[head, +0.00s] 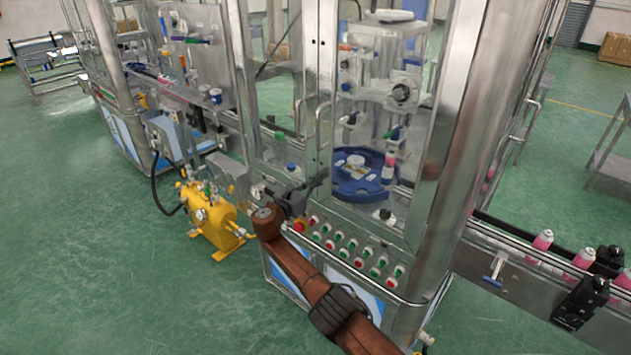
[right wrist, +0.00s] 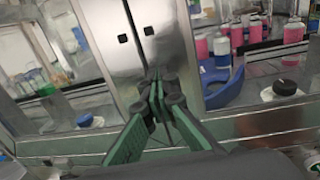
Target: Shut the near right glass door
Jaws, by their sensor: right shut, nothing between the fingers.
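The near right glass door (head: 326,75) is a clear pane in a steel frame on the front of the crimping machine. Its steel edge stands upright beside that of the left glass door (head: 311,75). In the right wrist view the right door's edge (right wrist: 158,38) and the left door's edge (right wrist: 118,60) lie side by side with a thin dark line between them. I cannot tell if a small gap remains. My right gripper (head: 320,184) is shut and empty, its tips at the lower part of these edges; contact is unclear. My left gripper is out of view.
A blue round carrier (head: 362,190) stands behind the glass. A conveyor with pink cans (head: 541,240) runs at right. A yellow pump (head: 208,215) stands on the floor at left.

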